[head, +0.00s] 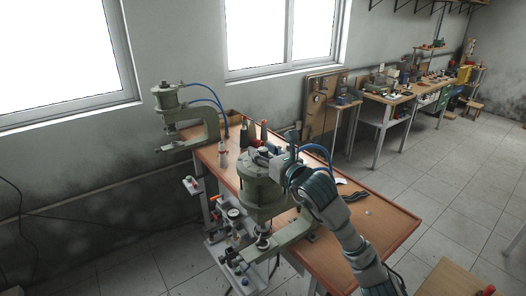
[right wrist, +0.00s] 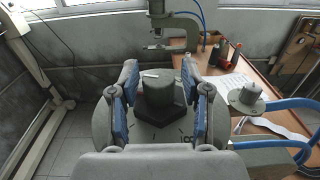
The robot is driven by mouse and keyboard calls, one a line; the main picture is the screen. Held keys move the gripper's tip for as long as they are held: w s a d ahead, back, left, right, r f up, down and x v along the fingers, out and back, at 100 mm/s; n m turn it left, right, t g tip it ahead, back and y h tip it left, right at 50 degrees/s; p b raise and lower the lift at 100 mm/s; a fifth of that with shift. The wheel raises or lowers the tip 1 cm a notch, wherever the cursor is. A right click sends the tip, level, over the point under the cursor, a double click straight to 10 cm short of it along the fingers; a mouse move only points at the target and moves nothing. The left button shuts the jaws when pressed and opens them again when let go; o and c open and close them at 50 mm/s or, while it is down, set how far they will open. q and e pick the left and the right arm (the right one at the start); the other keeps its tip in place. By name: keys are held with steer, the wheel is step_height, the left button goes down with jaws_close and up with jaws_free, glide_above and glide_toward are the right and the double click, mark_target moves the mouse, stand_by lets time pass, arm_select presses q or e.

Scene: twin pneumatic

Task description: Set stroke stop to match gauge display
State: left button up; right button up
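The near green press (head: 262,190) stands on the bench's near side. In the right wrist view, its stroke stop is a dark green knob (right wrist: 158,92) with a white mark on top and a dark hexagonal base. It sits on a round plate (right wrist: 115,130) with printed marks. My right gripper (head: 278,162) is at the top of this press. In the right wrist view its blue-padded fingers (right wrist: 160,108) are open on both sides of the knob, with gaps visible. A small round gauge (head: 233,213) is on the front panel; its reading is too small to read. My left gripper is out of view.
A second green press (head: 195,125) with a blue hose stands at the bench's far left end. The wooden bench (head: 395,228) has bare room at right. Blue hoses (right wrist: 285,104) run beside the gripper.

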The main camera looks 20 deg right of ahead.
jaws_close()
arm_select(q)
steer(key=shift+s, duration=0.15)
arm_select(e)
steer(key=shift+d+r+n+g+y, duration=0.1)
steer(key=shift+n+g+y, duration=0.35)
steer(key=shift+y, duration=0.45)
steer(key=shift+r+n+g+y+p, duration=0.1)
steer(key=shift+n+g+y+p, duration=0.3)
steer(key=shift+n+y, duration=0.4)
steer(key=n+g+y+p, duration=0.2)
steer(key=n+g+y, duration=0.3)
steer(key=y, duration=0.1)
steer(key=shift+r+g+p, duration=0.15)
steer(key=shift+g+p, duration=0.1)
steer(key=shift+p, duration=0.05)
steer(key=n+g+y+p, duration=0.2)
steer(key=n+g, duration=0.1)
steer(key=g, duration=0.1)
steer(key=shift+n+g, duration=0.35)
steer(key=shift+g, duration=0.05)
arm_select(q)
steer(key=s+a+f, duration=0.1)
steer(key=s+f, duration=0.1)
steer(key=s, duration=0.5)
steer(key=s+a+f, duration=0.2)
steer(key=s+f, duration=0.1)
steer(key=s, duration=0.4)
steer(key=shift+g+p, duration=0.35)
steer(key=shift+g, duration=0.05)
